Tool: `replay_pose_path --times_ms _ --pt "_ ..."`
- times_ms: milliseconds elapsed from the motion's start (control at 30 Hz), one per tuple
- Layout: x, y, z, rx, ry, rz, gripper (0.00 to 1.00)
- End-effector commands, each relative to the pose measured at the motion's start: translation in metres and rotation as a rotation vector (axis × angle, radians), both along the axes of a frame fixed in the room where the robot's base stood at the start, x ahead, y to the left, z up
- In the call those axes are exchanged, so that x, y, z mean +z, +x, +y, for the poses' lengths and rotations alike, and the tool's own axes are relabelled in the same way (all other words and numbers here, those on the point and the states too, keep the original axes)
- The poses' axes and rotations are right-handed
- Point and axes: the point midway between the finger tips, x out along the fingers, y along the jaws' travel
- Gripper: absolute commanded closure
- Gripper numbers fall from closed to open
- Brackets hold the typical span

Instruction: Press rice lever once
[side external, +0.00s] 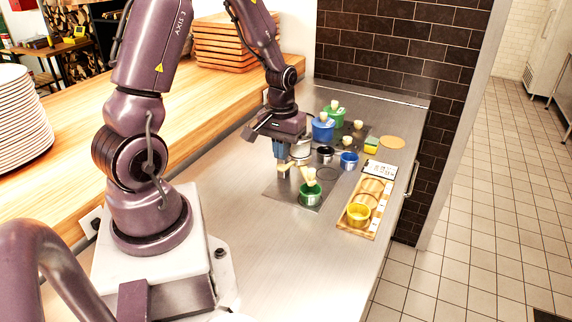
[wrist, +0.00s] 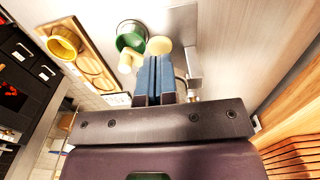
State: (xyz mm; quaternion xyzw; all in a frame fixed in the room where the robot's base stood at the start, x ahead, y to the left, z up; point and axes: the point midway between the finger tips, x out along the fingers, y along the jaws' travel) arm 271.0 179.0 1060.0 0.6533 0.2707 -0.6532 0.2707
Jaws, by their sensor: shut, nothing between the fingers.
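My gripper (side external: 280,155) points down over the steel counter, its blue fingers together and empty. The fingers also show in the wrist view (wrist: 154,62). A cream pad (side external: 284,168) is just below the fingertips; in the wrist view a round cream piece (wrist: 159,46) is right at the tips. I cannot tell whether they touch, or for certain that this is the rice lever. A green cup (side external: 311,195) with a cream piece above it stands to the right on a dark mat; it also shows in the wrist view (wrist: 130,36). My gripper partly hides a grey cylinder (side external: 301,150).
A wooden board (side external: 352,229) with a yellow cup (side external: 359,214) lies to the right. Blue cups (side external: 323,130), a dark pot (side external: 325,154) and another green cup stand behind. A brick wall (side external: 400,60) bounds the back. The front counter is clear.

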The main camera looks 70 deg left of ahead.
Motion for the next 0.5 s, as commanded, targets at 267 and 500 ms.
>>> replay_pose_path --times_ms 267,500 --pt "0.0000 0.0000 0.0000 0.000 0.000 0.000 1.00" --pt "-0.0041 -0.0002 -0.0002 0.000 -0.001 0.001 1.00"
